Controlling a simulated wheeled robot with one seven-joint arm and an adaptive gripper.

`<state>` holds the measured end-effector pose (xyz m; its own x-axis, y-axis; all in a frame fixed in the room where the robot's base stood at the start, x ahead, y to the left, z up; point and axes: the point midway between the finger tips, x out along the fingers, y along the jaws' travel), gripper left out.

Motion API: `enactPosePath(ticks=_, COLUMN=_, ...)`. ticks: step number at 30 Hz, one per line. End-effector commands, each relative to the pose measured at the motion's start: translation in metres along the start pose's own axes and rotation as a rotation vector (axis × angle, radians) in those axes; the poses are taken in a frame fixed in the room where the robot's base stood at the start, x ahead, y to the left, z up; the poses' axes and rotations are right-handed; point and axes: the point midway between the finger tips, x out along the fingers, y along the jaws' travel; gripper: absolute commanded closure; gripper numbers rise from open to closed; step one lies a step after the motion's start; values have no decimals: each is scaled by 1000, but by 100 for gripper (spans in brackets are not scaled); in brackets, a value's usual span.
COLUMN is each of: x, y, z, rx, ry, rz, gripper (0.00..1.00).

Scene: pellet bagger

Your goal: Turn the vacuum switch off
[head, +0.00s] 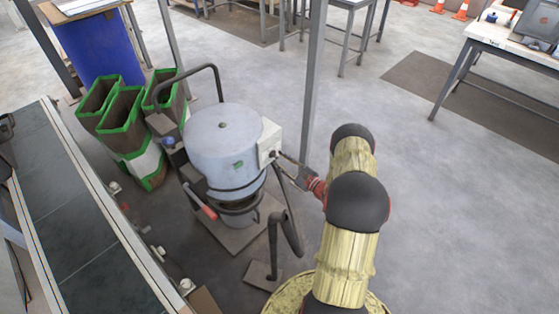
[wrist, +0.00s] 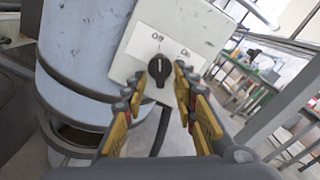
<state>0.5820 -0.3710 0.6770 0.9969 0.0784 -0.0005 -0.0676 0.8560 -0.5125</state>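The vacuum switch is a black rotary knob (wrist: 158,71) on a white plate of a pale grey control box (wrist: 143,45). The label "Off" sits above the knob and "On" to its upper right; I cannot tell for sure which one its pale mark points at. My gripper (wrist: 160,82) is open, its two yellow-padded fingers on either side of the knob, the right one very close to it. I cannot tell whether either touches. In the head view, the box (head: 268,145) is on the right side of the vacuum drum (head: 222,140), with my gripper (head: 285,163) at it.
A grey post (head: 312,80) stands just behind the box and my arm. A conveyor (head: 90,225) runs along the left. A black hose (head: 283,225) hangs below the box. The floor to the right is clear.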

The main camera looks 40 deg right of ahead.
Motion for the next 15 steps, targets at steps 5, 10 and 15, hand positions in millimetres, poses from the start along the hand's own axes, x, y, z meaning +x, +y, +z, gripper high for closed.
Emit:
enactPosePath(ticks=5, x=-36, y=-1, z=-1, rx=2, ry=4, rz=-4, gripper=72)
enactPosePath(ticks=10, x=-70, y=-2, z=-1, rx=1, ry=3, rz=-4, gripper=72)
enactPosePath(ticks=15, x=-95, y=0, z=-1, rx=0, ry=2, rz=-1, gripper=72)
